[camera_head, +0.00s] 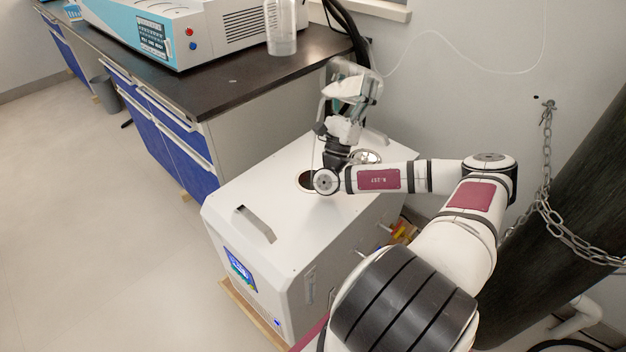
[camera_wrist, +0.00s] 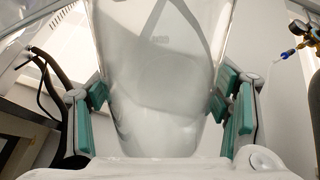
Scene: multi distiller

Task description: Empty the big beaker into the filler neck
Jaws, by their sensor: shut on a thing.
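My gripper (camera_head: 350,95) is above the white machine (camera_head: 270,205). Its green-padded fingers (camera_wrist: 165,108) are shut on the sides of the big beaker (camera_wrist: 160,75), a clear vessel that fills the middle of the wrist view. In the head view the beaker (camera_head: 352,72) looks tilted to the left, clear of the machine top. The filler neck (camera_head: 306,181) is a dark round opening in the machine top, partly hidden by my arm. A thin pale line drops from near the beaker toward the opening; I cannot tell whether it is liquid.
A round metal piece (camera_head: 366,157) lies on the machine top behind my arm. Another clear vessel (camera_head: 281,32) stands on the dark bench (camera_head: 225,85), beside a blue-white instrument (camera_head: 180,35). A chain (camera_head: 548,170) hangs at the right.

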